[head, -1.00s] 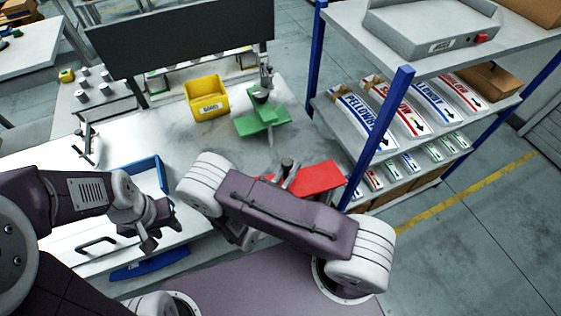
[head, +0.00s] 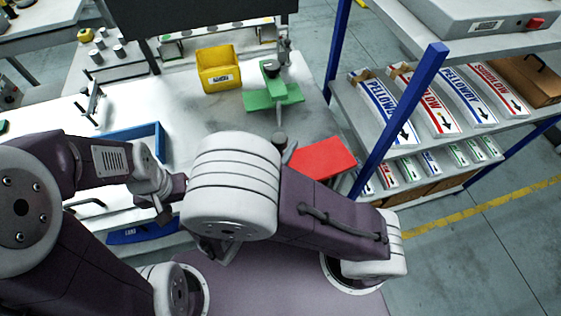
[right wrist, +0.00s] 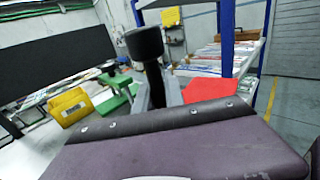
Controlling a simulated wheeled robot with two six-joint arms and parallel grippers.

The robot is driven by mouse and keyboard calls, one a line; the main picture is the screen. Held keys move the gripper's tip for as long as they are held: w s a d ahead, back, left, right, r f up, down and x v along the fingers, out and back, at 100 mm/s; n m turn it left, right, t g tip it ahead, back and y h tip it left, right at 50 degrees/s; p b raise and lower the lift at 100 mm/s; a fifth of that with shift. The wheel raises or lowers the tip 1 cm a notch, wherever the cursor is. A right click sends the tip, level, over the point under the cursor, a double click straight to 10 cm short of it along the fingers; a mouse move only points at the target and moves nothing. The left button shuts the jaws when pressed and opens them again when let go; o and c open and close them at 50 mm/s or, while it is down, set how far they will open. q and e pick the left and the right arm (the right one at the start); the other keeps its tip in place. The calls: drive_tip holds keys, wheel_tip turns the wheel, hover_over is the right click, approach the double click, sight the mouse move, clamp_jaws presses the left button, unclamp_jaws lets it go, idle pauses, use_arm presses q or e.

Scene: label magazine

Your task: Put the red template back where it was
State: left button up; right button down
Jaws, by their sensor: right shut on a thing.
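The red template (head: 322,158) is a flat red plate near the right end of the white table, beside the blue shelf post. It also shows right of centre in the right wrist view (right wrist: 210,89). My right gripper (head: 287,152) is shut at the plate's left side, around the stem of a dark knob (right wrist: 143,42). My right arm hides the near part of the plate, and I cannot tell whether it touches the table. My left gripper (head: 163,205) is at the left over the table's front, partly hidden, with nothing seen in it.
A green template (head: 274,97) lies behind the red one. A yellow bin (head: 219,69) stands to its left. The label rack (head: 405,145) stands close on the right, with its blue post nearby. A blue tray (head: 135,132) is at the left; table around the middle is clear.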

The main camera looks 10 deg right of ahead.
drive_tip(key=shift+a, duration=0.15)
drive_tip(key=shift+w+f, duration=0.15)
drive_tip(key=shift+w, duration=0.15)
drive_tip(key=shift+w+d+f, duration=0.55)
drive_tip(key=shift+w+f, duration=1.25)
drive_tip(key=shift+w+d+f, duration=0.55)
drive_tip(key=shift+w+f, duration=1.2)
drive_tip(key=shift+w, duration=0.05)
drive_tip(key=shift+w+d+f, duration=0.55)
drive_tip(key=shift+w+f, duration=1.25)
drive_tip(key=shift+s+f, duration=0.1)
drive_tip(key=shift+f, duration=0.05)
drive_tip(key=c, duration=1.4)
unclamp_jaws()
